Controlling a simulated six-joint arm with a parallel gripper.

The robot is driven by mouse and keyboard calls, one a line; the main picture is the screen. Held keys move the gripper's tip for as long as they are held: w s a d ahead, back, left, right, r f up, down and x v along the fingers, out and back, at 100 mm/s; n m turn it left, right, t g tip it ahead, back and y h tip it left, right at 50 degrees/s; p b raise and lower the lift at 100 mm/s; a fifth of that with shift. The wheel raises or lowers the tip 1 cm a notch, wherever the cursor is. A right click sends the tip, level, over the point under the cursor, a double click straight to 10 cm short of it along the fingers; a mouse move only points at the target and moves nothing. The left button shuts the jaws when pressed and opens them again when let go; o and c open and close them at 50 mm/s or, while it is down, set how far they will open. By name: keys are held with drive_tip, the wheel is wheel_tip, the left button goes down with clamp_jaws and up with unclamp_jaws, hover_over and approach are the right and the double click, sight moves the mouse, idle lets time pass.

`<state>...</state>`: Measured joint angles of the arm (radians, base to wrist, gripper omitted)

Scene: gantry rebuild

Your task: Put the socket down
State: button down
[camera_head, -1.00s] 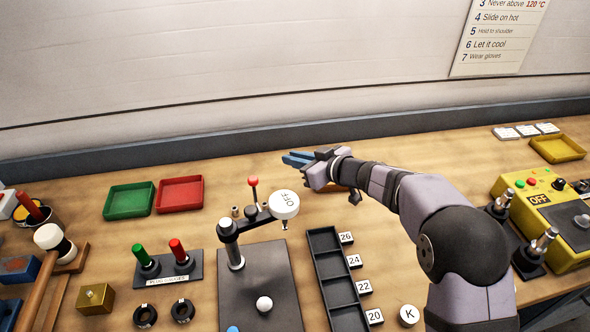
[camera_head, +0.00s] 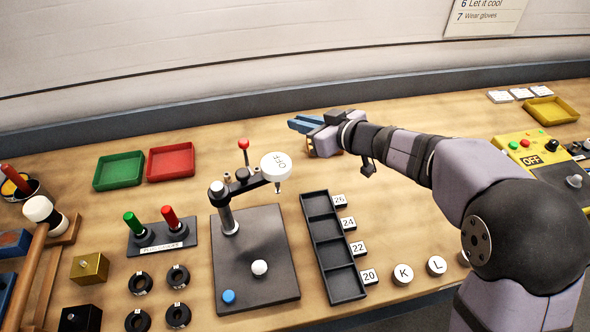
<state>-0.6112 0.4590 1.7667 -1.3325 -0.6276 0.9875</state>
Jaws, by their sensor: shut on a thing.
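My gripper (camera_head: 304,124) is at the back middle of the bench, its blue fingers pointing left. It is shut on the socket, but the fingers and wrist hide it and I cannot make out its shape. How high the fingers are above the bench is hard to tell. A black rack (camera_head: 327,233) with several compartments stands in front of my gripper, with number tags 26, 24, 22 and 20 along its right side. Its compartments look empty.
Red (camera_head: 171,161) and green (camera_head: 119,171) trays lie at the back left. A yellow OFF box (camera_head: 540,153) is right.

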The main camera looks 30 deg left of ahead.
sight(301, 174)
drive_tip(key=shift+s+d+f, duration=0.25)
drive_tip(key=shift+s+f, duration=0.2)
drive_tip(key=shift+f, duration=0.2)
drive_tip(key=shift+s+d+f, duration=0.25)
drive_tip(key=shift+s+f, duration=0.15)
drive_tip(key=shift+f, duration=0.2)
drive_tip(key=shift+f+b, duration=0.4)
drive_tip(key=shift+f, duration=4.6)
drive_tip(key=shift+f, duration=0.15)
drive_tip(key=c, duration=1.8)
unclamp_jaws()
drive_tip(key=shift+o, duration=0.2)
